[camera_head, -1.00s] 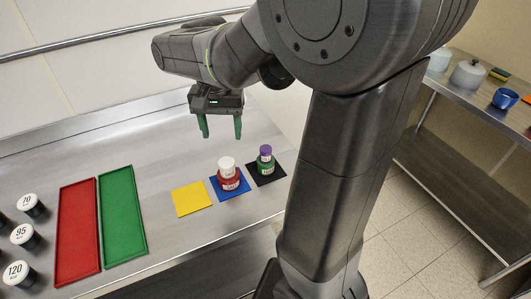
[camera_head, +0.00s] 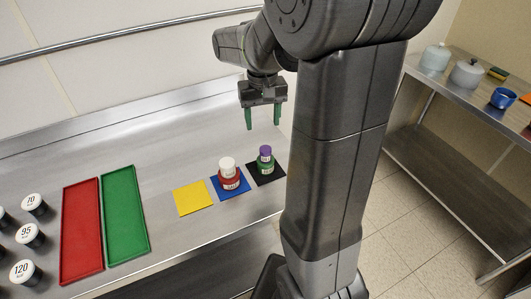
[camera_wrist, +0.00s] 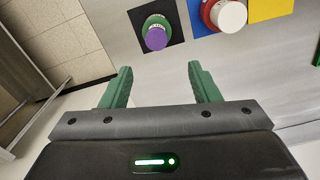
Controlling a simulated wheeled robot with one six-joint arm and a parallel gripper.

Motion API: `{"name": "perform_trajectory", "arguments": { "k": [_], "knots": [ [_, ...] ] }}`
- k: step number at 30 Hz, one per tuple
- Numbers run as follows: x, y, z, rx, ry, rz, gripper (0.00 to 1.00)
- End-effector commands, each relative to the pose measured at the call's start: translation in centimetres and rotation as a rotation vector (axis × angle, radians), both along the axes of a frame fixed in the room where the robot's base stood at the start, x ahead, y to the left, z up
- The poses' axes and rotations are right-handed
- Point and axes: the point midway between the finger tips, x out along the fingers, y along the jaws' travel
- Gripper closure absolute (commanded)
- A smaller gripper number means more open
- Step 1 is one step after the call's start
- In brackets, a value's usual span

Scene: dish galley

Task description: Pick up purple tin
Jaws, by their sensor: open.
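The purple tin (camera_head: 265,150) sits on top of a green tin (camera_head: 265,165), and that stack stands on the black mat (camera_head: 280,173). In the wrist view the purple tin (camera_wrist: 156,38) shows from above, with the green tin's rim (camera_wrist: 146,22) around it, ahead of the fingers and roughly between their lines. My gripper (camera_head: 263,117) is open and empty, with green fingers pointing down. It is above the bench, behind the stack in the head view, and apart from it. The gripper also shows in the wrist view (camera_wrist: 160,84).
A white tin (camera_head: 227,163) sits on a red tin (camera_head: 229,182) on the blue mat (camera_head: 245,192), close left of the stack. A yellow mat (camera_head: 192,198), green tray (camera_head: 123,215) and red tray (camera_head: 81,230) lie further left. Black numbered tins (camera_head: 30,235) stand at far left.

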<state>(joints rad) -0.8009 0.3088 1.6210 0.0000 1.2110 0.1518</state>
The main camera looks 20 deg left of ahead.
Motion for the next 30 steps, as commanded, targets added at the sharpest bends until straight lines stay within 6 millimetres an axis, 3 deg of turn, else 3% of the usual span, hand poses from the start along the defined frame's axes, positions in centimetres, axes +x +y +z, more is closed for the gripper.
{"name": "perform_trajectory", "arguments": {
  "k": [7, 16, 24, 30],
  "knots": [
    [-0.1, -0.1, -4.8, -0.004, 0.004, -0.001, 0.44],
    [-0.3, -0.4, -7.1, -0.003, 0.003, -0.002, 0.44],
    [-0.6, -1.0, -10.8, -0.003, 0.003, -0.002, 0.44],
    [-0.5, -1.0, -11.4, -0.001, 0.001, -0.002, 0.44]
  ]
}}
